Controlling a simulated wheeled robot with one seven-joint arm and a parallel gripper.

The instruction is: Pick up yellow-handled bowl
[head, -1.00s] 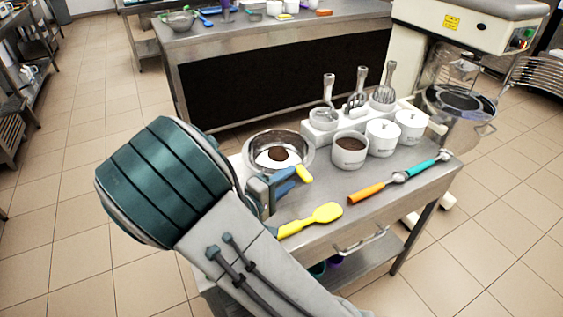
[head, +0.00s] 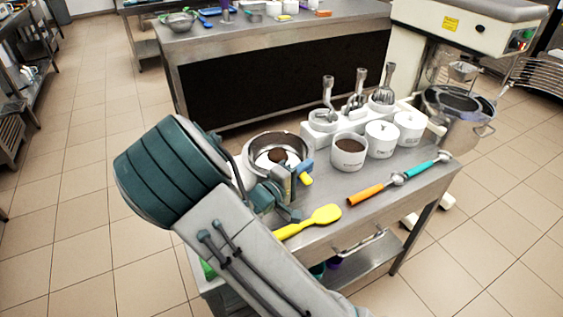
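The metal bowl (head: 251,148) stands on the steel table, with brown and white contents inside. Its yellow handle (head: 305,180) sticks out at the bowl's front right, partly hidden by my gripper. My gripper (head: 298,178) is at this handle, at the bowl's near right side. A blue fingertip shows just behind the handle, and grey-green gripper parts show to its left. The near finger is hard to make out, so I cannot tell whether the fingers are apart or closed on the handle.
A yellow spatula (head: 322,216) lies just in front of my gripper. White canisters (head: 348,153) and a white rack (head: 313,136) with upright tools stand behind. A mixer (head: 470,50) stands at the back right.

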